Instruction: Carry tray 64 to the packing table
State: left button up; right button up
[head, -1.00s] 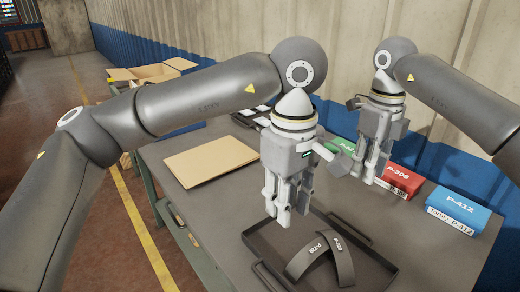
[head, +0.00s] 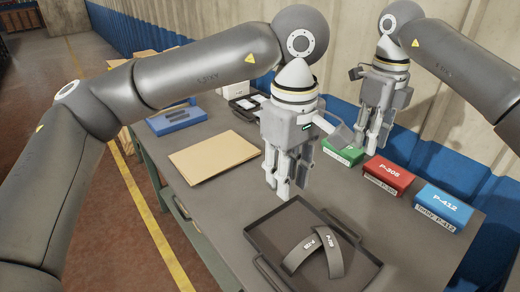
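A dark shallow tray (head: 262,222) with raised handles lies on the grey table below my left gripper. Two curved brake shoes, a left one (head: 299,253) and a right one (head: 332,262), lie in it, one overlapping the other. No tray number is readable. My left gripper (head: 285,190) points down above the tray's far-left part, apart from the shoes; its fingers look spread and empty. My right gripper (head: 376,145) hangs further back, near the coloured boxes, with a gap between its fingers and nothing in them.
Green (head: 344,151), red (head: 388,177) and blue (head: 443,206) boxes stand along the table's right side. A tan folder (head: 213,156) lies left of the tray. A blue holder (head: 175,118) with dark pieces sits further back. Open floor lies left, with a yellow line (head: 155,235).

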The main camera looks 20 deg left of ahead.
notch_tip(320, 180, up, 10)
dwell(0.5)
jog(key=shift+r, duration=0.2)
